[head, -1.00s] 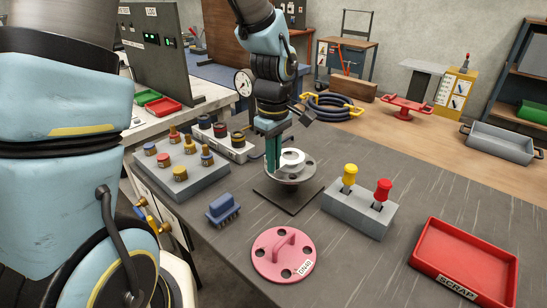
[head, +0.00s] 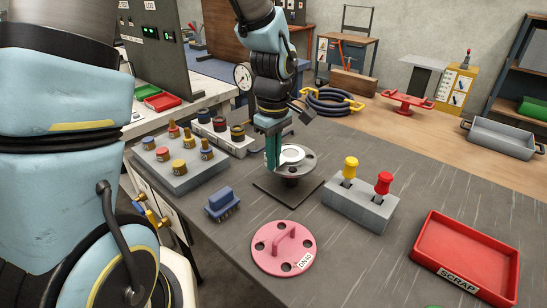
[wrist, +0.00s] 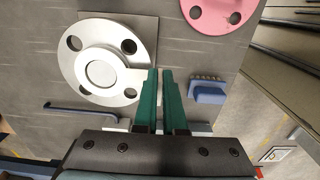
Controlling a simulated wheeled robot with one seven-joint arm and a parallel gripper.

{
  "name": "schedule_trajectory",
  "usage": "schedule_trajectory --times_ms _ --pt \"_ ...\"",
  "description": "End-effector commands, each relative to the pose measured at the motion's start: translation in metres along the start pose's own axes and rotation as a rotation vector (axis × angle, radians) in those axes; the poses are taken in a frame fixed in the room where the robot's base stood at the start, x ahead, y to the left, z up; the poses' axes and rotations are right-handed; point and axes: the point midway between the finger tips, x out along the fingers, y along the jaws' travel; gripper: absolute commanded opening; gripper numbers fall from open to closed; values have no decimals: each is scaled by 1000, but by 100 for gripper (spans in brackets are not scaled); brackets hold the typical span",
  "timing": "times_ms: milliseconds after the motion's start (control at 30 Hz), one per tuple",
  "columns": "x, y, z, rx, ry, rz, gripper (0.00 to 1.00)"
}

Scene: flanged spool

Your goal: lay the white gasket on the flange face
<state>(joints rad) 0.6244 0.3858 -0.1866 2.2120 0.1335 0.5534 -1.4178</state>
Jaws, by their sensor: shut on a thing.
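The white gasket (head: 292,155) is a ring at the top of the round grey flange (head: 306,168), which stands on a dark square base plate. My gripper (head: 273,154) points down at the flange's left side, its teal fingers shut on the gasket's edge. In the wrist view, the gasket (wrist: 100,53) appears roughly centred over the flange (wrist: 75,62), with bolt holes showing around it. My fingertips (wrist: 160,72) are close together at the flange's right edge. Whether the gasket touches the face all round, I cannot tell.
A blue connector block (head: 222,204) and a pink handled cover (head: 283,249) lie in front. A grey block with yellow and red knobs (head: 360,205) stands right of the flange. Studded blocks (head: 180,165) stand left. The red scrap tray (head: 466,258) is at front right.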

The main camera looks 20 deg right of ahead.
Motion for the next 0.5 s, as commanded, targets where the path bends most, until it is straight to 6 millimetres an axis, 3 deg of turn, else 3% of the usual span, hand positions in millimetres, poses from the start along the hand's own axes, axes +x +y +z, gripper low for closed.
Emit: schedule_trajectory --times_ms 500 --pt "11 0 0 0 0 -1 0"
